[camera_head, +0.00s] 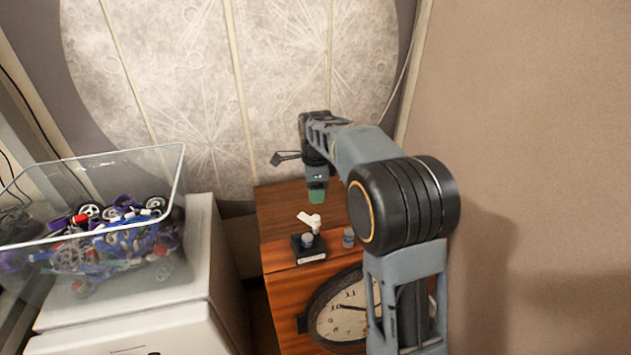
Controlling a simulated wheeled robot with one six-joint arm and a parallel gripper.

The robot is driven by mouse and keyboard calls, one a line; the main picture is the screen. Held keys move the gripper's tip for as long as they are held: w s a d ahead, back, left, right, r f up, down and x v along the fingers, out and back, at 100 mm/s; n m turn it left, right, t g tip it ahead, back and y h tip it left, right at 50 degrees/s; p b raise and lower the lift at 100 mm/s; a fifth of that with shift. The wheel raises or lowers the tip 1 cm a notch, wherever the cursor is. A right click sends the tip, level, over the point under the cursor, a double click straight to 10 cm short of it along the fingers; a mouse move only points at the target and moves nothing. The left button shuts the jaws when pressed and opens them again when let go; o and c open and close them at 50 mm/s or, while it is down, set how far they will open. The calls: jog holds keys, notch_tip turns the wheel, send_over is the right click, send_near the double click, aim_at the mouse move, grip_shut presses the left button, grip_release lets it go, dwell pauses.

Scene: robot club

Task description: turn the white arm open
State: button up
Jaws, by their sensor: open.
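The white arm (311,220) is a small white lever. It sits above a squat black base (309,251) with a blue-grey round part (307,240) on it, on the wooden cabinet top. My gripper (317,196), with green fingertips, hangs just above and behind the white arm. It is open and appears empty and apart from the lever. The fingers are small in the view, and whether anything sits between them is hard to see.
A small grey-blue container (348,238) stands right of the black base. A clear bin (170,190) of parts stands on a white cabinet (196,250) at left. A wall rises at right.

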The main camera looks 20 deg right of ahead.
jog(key=shift+r, duration=1.4)
